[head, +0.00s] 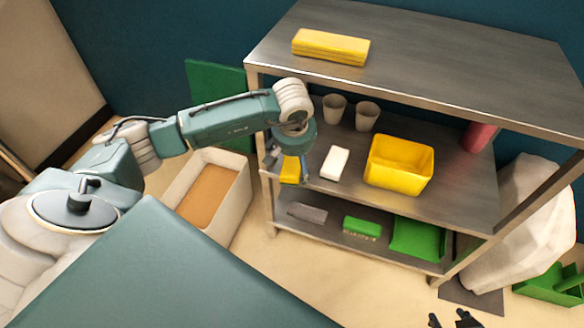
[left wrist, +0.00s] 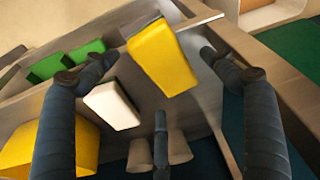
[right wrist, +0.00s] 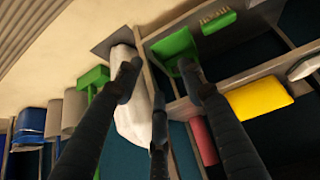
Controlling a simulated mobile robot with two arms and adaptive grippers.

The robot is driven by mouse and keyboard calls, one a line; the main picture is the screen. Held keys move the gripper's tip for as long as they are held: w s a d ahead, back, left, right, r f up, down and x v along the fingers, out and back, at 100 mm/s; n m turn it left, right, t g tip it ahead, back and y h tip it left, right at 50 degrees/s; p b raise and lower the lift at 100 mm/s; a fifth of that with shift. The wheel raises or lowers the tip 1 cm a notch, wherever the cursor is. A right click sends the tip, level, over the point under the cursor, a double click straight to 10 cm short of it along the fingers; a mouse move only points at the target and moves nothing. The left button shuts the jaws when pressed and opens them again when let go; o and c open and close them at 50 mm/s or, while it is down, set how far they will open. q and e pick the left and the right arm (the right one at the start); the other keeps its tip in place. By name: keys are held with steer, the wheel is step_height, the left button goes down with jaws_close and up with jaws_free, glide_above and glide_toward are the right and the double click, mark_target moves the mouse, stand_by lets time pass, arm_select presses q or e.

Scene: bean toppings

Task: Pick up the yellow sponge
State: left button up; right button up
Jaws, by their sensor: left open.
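The yellow sponge (head: 289,171) lies on the middle shelf near its left front corner, partly hidden by my left gripper in the head view. In the left wrist view the sponge (left wrist: 163,57), with a dark layer along one side, shows between the fingers. My left gripper (head: 290,152) is above the sponge, open, with its fingers spread to either side and nothing held; whether a finger touches it I cannot tell. My right gripper (right wrist: 158,67) is open and empty, away from the sponge; its dark fingertips show at the bottom right of the head view (head: 455,318).
A white block (head: 335,163) lies right of the sponge, then a yellow bin (head: 400,180). Two cups (head: 334,108) stand behind. The top shelf (head: 430,60) overhangs the back. A box with a brown inside (head: 238,205) stands on the floor left of the shelf.

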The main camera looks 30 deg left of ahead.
arm_select(q)
steer(key=shift+x, duration=1.2)
steer(key=c, duration=1.1)
steer(key=shift+c, duration=0.3)
arm_select(e)
steer(key=shift+t+y, duration=0.3)
steer(key=shift+t, duration=0.5)
steer(key=w+r, duration=0.1)
steer(key=w+a+r, duration=0.1)
steer(key=w, duration=0.1)
steer(key=shift+w, duration=0.15)
arm_select(q)
steer(key=shift+r, duration=0.15)
